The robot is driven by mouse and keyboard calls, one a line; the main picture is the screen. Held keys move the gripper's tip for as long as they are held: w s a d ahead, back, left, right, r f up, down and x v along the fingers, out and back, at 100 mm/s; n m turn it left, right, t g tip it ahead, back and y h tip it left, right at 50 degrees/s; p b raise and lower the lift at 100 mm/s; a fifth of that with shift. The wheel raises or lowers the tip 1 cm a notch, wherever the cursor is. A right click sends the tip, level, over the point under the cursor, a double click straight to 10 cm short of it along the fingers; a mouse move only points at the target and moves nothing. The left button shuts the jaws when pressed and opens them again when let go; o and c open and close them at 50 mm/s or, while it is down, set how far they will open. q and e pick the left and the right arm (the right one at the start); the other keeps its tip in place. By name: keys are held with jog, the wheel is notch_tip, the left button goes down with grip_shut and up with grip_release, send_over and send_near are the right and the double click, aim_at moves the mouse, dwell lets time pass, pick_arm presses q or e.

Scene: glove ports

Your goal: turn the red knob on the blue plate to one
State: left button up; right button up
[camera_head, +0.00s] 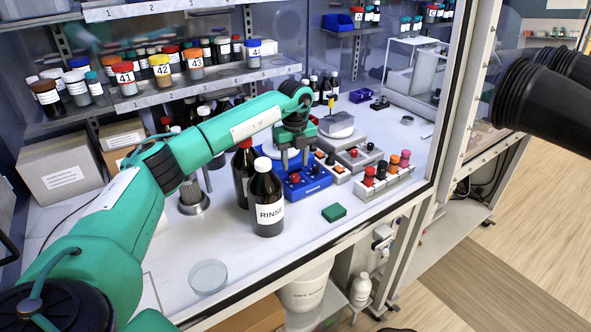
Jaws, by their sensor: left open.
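The blue plate (312,186) lies on the white worktop near the middle of the head view. I cannot tell whether the fingers touch the knob. The knob's pointer and the plate's markings are too small to read. The gripper and a dark bottle hide part of the plate's left side. My right gripper is not in view.
A dark bottle labelled RINSE (267,200) stands close to the plate's left. Grey boxes with knobs (355,158) and a rack of colored caps (385,178) stand to the right. A green block (334,213) and glass dish (208,277) lie in front. Black glove sleeves (540,95) protrude at right.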

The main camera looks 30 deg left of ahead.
aim_at(295, 175)
pick_arm(q)
notch_tip(295, 175, down, 4)
jog(key=shift+r+p, duration=0.1)
jog(key=shift+p, duration=0.3)
jog(key=shift+f, duration=0.5)
grip_shut()
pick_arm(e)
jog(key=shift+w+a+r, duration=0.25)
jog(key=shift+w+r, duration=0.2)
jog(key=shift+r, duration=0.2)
